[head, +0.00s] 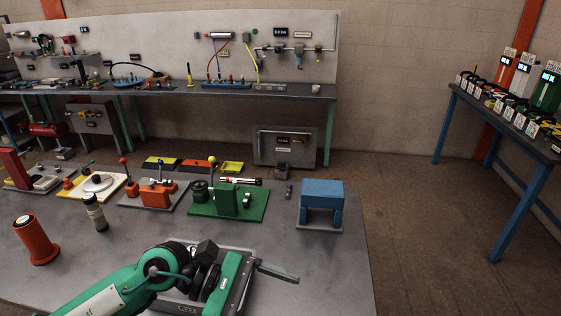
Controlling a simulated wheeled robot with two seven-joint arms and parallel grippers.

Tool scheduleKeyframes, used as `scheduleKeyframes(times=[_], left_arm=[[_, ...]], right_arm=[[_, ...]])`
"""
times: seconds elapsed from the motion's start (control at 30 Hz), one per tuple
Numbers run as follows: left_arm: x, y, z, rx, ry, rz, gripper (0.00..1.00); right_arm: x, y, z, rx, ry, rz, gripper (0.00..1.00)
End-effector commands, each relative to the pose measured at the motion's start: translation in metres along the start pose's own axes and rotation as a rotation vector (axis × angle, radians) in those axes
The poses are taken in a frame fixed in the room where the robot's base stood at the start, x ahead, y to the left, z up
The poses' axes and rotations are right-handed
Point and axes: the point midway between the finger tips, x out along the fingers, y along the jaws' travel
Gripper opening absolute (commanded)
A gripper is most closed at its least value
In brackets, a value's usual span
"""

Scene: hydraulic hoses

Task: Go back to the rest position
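My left arm comes in from the bottom left, green with dark joints. It reaches over a grey metal tray (186,308) at the front of the near table. The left gripper (278,272) appears as a grey bar pointing right from the green wrist part, above the table. Its two fingers cannot be told apart, and I see nothing clearly held. The arm hides much of the tray. My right gripper is not in view.
The near table (340,275) holds an orange cylinder (37,243), a dark bottle (95,212), a green fixture (228,203) and a blue block stand (321,200). A workbench (290,91) with hoses stands behind. A blue-legged table (520,143) stands right; floor between is clear.

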Motion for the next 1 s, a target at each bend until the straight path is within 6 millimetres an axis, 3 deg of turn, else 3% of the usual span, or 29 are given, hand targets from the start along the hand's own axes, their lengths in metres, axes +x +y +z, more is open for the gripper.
scheduleKeyframes(times=[0.1, 0.2, 0.33, 0.43, 0.57, 0.67, 0.77, 0.93, 0.97, 1.0], left_arm=[[0.004, 0.014, 0.041, -0.212, -0.282, 0.138, 0.87], [-0.009, 0.032, 0.065, -0.410, -0.509, 0.250, 0.87], [-0.039, 0.057, 0.076, -0.688, -0.795, 0.393, 0.87], [-0.068, 0.074, 0.066, -0.913, -1.008, 0.503, 0.87], [-0.107, 0.086, 0.032, -1.216, -1.277, 0.647, 0.87], [-0.133, 0.085, -0.007, -1.453, -1.477, 0.762, 0.87], [-0.152, 0.071, -0.055, -1.689, -1.669, 0.886, 0.87], [-0.167, 0.018, -0.141, -2.080, -1.978, 1.130, 0.87], [-0.167, 0.005, -0.155, 2.094, 1.979, -1.150, 0.87], [-0.166, -0.014, -0.172, 2.011, 1.886, -1.121, 0.87]], right_arm=[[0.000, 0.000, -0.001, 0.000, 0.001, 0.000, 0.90], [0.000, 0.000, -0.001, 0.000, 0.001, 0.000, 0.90], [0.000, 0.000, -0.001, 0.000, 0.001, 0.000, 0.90], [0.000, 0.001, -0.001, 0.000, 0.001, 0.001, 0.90], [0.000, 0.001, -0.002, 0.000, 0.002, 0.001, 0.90], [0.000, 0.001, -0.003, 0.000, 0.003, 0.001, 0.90], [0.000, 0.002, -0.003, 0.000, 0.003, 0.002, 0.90], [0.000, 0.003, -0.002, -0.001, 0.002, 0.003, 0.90], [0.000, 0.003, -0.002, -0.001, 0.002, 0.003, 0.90], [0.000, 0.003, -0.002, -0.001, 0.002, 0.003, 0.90]])
